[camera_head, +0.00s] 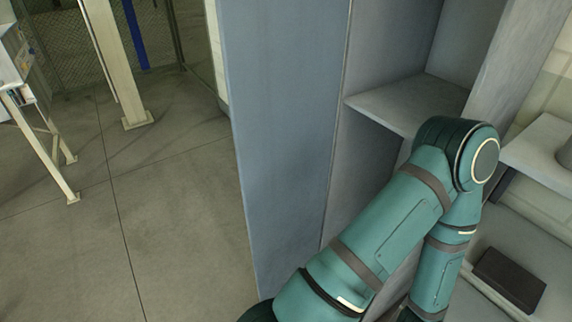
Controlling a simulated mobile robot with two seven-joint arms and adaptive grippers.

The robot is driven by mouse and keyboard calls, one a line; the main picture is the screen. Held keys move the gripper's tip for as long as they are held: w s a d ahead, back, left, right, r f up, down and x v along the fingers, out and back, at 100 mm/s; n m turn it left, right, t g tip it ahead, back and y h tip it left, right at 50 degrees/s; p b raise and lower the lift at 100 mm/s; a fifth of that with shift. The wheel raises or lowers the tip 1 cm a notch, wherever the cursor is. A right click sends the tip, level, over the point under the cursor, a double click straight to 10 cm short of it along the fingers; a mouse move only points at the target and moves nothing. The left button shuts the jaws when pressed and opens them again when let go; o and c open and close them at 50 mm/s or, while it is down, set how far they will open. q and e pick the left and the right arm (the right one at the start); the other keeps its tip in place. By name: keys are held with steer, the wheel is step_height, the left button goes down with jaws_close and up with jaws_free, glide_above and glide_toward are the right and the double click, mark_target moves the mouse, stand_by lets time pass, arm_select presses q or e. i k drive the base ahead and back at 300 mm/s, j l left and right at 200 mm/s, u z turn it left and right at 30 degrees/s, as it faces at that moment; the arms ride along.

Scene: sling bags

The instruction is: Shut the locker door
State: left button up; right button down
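The locker stands open in the head view. A tall blue-grey panel, which looks like the locker door (285,130), stands swung out at the left of the opening. The locker (385,50) shows its grey interior with a shelf (400,98). One of my teal arms bends in front of the opening, its elbow below and right of the shelf, and hides the lower part of the interior. Neither of my grippers is in view. Whether the arm touches the door cannot be told.
A dark flat box (508,280) lies on a grey surface at the lower right. A light ledge (540,150) is at the right. The floor (170,220) left of the door is clear. A cream post (120,65) and a stand (45,140) are farther left.

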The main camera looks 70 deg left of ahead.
mark_target(282, 60)
steer(key=k+j, duration=0.2)
steer(key=k, duration=0.2)
steer(key=k+j, duration=0.2)
steer(key=k, duration=0.2)
steer(key=k+j, duration=0.25)
steer(key=j, duration=0.15)
steer(key=k+j, duration=0.25)
steer(key=j, duration=0.15)
steer(key=k+j, duration=0.1)
steer(key=j, duration=1.35)
steer(key=i+j, duration=0.1)
steer(key=j, duration=0.45)
